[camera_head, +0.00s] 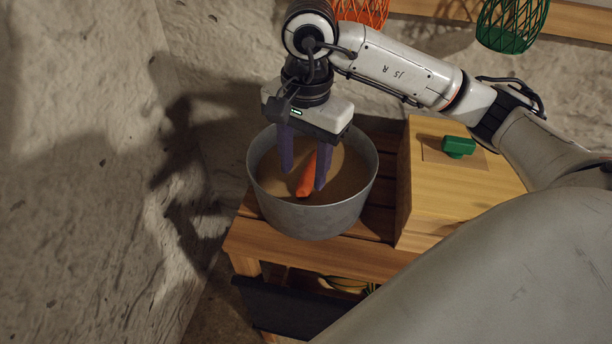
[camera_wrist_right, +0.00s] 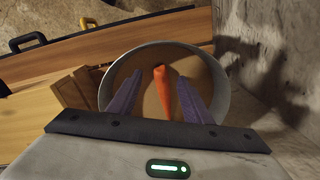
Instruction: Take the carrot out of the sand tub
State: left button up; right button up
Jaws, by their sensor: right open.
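The orange carrot (camera_head: 307,178) stands tilted in the brown sand inside the round grey metal tub (camera_head: 313,218). How deep its lower end sits in the sand I cannot tell. My right gripper (camera_head: 303,181) reaches down into the tub with its purple fingers apart. The carrot shows between the fingers in the head view, nearer the right finger. In the right wrist view the carrot (camera_wrist_right: 162,88) lies between the two open fingers (camera_wrist_right: 160,98), with a gap on each side. My left gripper is not in view.
The tub stands on a slatted wooden bench (camera_head: 290,255). A wooden box (camera_head: 460,185) with a green handle (camera_head: 458,147) stands close to its right. A rough stone wall (camera_head: 100,150) rises at the left. Orange (camera_head: 362,10) and green (camera_head: 512,22) wire baskets hang at the back.

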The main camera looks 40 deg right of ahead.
aim_at(301, 189)
jog(key=f, duration=0.5)
jog(key=shift+w+p, duration=0.3)
jog(key=shift+p, duration=0.05)
jog(key=c, duration=0.9)
